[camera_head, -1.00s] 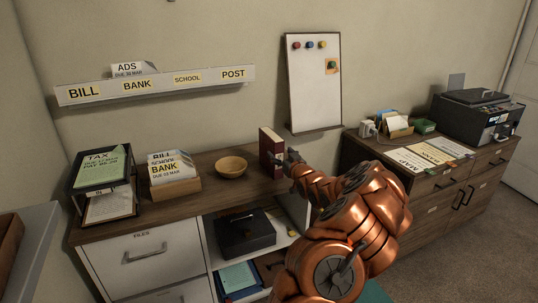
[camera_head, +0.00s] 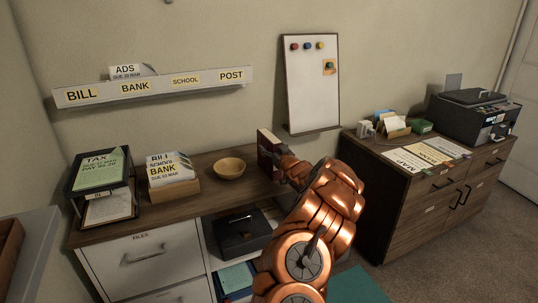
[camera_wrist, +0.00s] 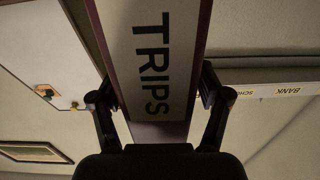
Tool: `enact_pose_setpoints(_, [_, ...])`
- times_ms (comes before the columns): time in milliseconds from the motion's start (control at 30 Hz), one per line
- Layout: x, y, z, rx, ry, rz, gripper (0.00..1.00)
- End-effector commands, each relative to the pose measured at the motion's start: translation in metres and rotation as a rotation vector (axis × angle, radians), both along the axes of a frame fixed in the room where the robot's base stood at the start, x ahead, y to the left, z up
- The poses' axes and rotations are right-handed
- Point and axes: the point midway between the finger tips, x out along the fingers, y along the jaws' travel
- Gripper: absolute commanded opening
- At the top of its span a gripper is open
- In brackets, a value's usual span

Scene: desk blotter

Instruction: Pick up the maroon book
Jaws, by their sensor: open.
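The maroon book (camera_head: 265,148) stands upright on the wooden desk top, near its right end and close to the wall. In the wrist view its pale label reading TRIPS (camera_wrist: 152,65) fills the middle, with maroon edges on both sides. My gripper (camera_wrist: 160,90) is open, with one finger on each side of the book's lower part. I cannot tell whether the fingers touch it. In the head view my copper arm hides the gripper and the book's right side.
A wooden bowl (camera_head: 229,167) stands left of the book. A card box (camera_head: 174,188) and a paper tray (camera_head: 103,192) are farther left. A black cash box (camera_head: 243,236) sits on the shelf below.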

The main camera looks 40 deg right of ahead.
Motion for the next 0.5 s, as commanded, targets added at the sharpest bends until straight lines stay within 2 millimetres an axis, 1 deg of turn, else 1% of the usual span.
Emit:
enact_pose_setpoints(133, [0.0053, -0.0012, 0.0005, -0.003, 0.000, 0.000, 0.76])
enact_pose_setpoints(367, [0.0055, -0.0013, 0.0004, -0.002, 0.000, 0.001, 0.76])
enact_pose_setpoints(500, [0.0054, -0.0012, 0.0003, -0.001, -0.001, 0.001, 0.61])
